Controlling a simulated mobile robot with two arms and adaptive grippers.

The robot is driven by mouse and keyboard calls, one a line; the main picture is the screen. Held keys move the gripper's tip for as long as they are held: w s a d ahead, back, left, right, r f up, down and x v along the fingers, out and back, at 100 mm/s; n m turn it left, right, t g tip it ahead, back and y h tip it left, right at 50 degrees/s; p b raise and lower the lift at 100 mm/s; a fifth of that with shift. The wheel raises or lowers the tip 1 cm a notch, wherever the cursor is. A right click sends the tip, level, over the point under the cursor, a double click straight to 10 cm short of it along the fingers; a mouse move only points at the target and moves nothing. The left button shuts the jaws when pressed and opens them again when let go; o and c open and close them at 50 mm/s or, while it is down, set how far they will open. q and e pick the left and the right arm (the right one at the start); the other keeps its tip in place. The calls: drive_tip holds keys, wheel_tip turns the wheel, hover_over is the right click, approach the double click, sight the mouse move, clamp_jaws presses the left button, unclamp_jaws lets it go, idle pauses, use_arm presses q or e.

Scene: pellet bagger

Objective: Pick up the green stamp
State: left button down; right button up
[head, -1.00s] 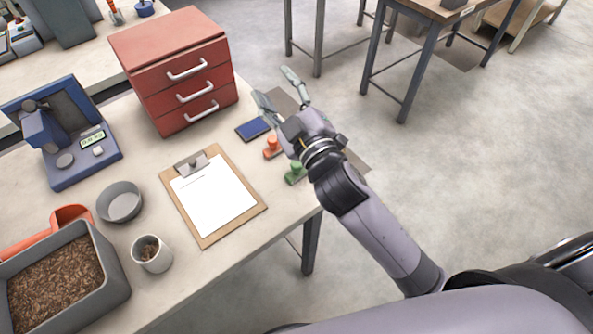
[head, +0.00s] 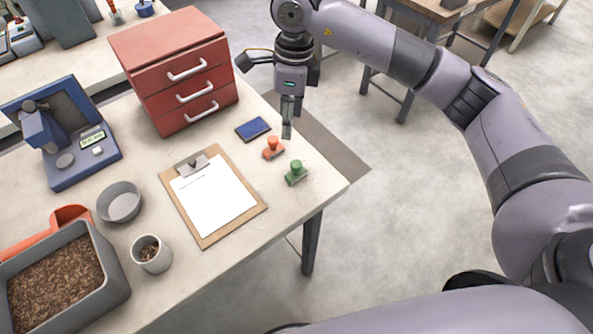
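The green stamp (head: 296,173) stands upright on the right end of the table, near its edge, with nothing touching it. My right gripper (head: 287,132) points down above and behind the stamps, beside the table's right edge, apart from the green stamp. Its fingers are seen edge-on and overlap, so their opening is hidden. Nothing shows between them. My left gripper is not in the head view.
An orange stamp (head: 273,148) stands close behind the green one, with a blue ink pad (head: 253,129) beyond it. A clipboard (head: 251,208) lies to the left. A red drawer cabinet (head: 175,75) stands at the back. The table corner right of the green stamp is bare.

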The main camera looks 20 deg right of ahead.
drive_tip(key=d, duration=0.2)
drive_tip(key=h+p, duration=0.1)
drive_tip(key=p, duration=0.3)
approach(296, 163)
drive_tip(key=f, duration=0.5)
drive_tip(key=shift+w+d+f, duration=0.25)
drive_tip(key=shift+w+d, duration=0.05)
drive_tip(key=shift+f+p, duration=0.2)
drive_tip(key=shift+p, duration=0.15)
drive_tip(key=f, duration=0.1)
drive_tip(key=f+p, duration=0.1)
drive_tip(key=f, duration=0.1)
drive_tip(key=f+p, duration=0.1)
drive_tip(key=shift+s+a+f, duration=0.25)
drive_tip(key=shift+s, duration=0.1)
drive_tip(key=shift+f, duration=0.2)
drive_tip(key=shift+c, duration=0.5)
clamp_jaws()
